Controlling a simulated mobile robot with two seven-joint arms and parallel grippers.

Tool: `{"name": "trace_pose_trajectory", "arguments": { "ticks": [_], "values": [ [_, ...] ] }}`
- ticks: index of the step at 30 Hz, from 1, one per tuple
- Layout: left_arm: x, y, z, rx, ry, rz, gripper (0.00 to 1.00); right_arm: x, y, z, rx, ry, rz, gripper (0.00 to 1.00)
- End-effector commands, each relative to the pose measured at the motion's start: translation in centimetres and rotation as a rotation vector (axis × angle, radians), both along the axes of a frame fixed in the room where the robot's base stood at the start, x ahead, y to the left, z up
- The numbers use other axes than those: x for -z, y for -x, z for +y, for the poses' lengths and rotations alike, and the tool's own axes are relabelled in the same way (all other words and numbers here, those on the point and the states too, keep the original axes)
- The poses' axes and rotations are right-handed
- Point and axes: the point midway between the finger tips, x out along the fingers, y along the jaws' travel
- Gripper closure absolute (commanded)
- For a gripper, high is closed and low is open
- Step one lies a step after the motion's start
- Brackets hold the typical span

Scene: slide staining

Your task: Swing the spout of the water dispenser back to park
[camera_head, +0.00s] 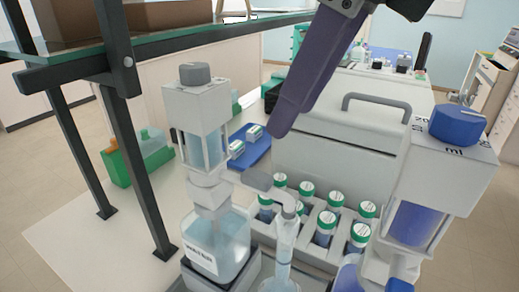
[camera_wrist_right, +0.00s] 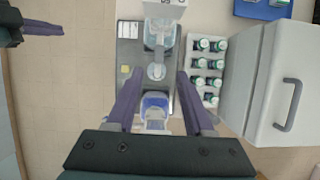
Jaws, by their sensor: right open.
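The water dispenser (camera_head: 205,115) has a grey knob and a clear bottle base and stands left of centre in the head view; its top also shows in the wrist view (camera_wrist_right: 165,8). Its grey spout (camera_head: 262,184) points right, with its bent tip over a clear upright tube (camera_head: 284,240). My right gripper (camera_head: 284,128) is open and empty, above the spout in the picture. In the right wrist view its two purple fingers (camera_wrist_right: 158,85) straddle the area of the tube, without visible contact. My left gripper (camera_wrist_right: 38,28) partly shows at the upper left there; its opening is unclear.
A blue-knobbed dispenser (camera_head: 440,170) stands close on the right. A rack of several green-capped bottles (camera_head: 305,222) and a white box with a handle (camera_head: 340,145) stand behind. A dark-framed glass shelf (camera_head: 170,38) rises at left. A blue tray (camera_head: 252,150) lies behind the water dispenser.

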Motion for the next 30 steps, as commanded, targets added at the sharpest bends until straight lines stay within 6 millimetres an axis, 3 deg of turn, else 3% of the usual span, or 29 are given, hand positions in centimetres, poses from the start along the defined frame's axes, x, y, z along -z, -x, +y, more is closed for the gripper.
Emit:
{"name": "trace_pose_trajectory", "arguments": {
  "ticks": [15,27,30],
  "values": [
    [-2.4,0.0,0.1,0.001,-0.002,0.0,1.0,7.6,-1.5,2.8,-0.002,0.0,0.006,0.47],
    [-2.5,0.0,0.3,0.006,-0.009,0.0,1.0,8.8,-1.8,3.2,-0.003,-0.001,0.002,0.47],
    [-2.5,0.0,0.3,0.006,-0.009,0.0,1.0,8.8,-1.8,3.2,-0.003,-0.001,0.002,0.56]
  ]
}}
